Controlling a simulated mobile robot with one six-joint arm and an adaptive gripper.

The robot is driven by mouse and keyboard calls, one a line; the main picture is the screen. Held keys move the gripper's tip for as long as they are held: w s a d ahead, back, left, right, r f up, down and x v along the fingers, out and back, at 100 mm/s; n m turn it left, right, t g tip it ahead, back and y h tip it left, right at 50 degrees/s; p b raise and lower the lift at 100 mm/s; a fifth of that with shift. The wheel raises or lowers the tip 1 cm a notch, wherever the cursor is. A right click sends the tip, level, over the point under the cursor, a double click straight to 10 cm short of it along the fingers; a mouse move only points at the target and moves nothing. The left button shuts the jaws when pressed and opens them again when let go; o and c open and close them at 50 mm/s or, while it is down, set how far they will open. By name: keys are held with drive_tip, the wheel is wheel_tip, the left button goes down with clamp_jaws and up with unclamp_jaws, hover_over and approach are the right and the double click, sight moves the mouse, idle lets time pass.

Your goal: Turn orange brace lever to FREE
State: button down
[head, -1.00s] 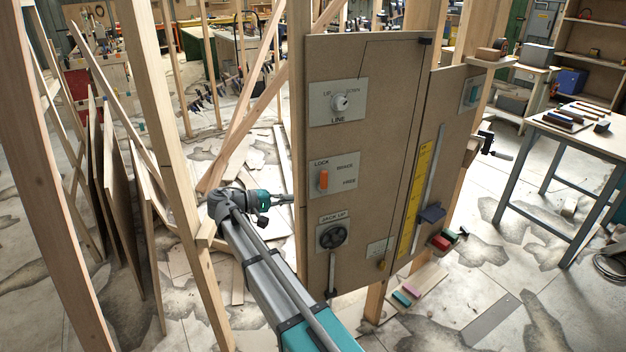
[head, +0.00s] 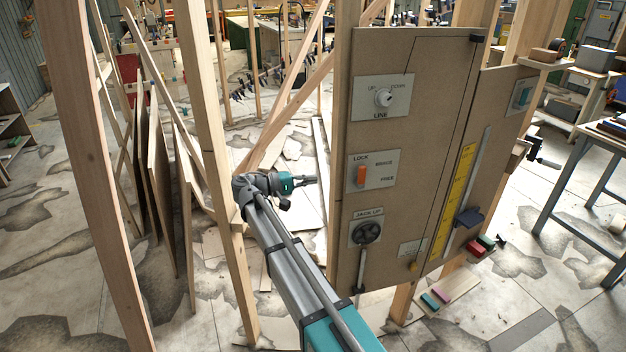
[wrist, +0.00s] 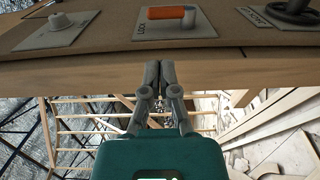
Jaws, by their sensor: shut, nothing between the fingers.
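The orange brace lever (head: 361,176) sits on a light plate marked LOCK, BRACE and FREE (head: 374,171), midway up the left side of the brown panel. It stands upright at the LOCK side. In the wrist view the lever (wrist: 168,13) shows at the top, above the panel's edge. My gripper (head: 312,180) is left of the panel in the head view, pointing right, apart from the lever. In the wrist view its fingers (wrist: 160,66) are together and empty, below the lever.
The panel (head: 425,130) also bears a LINE knob (head: 384,97) above and a JACK UP wheel (head: 367,232) below the lever. A timber post (head: 205,110) stands left of my arm. Coloured blocks (head: 474,249) lie near the panel's lower right.

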sight(358, 172)
drive_tip(key=x, duration=1.2)
drive_tip(key=shift+w+d+f, duration=0.1)
drive_tip(key=shift+d, duration=0.1)
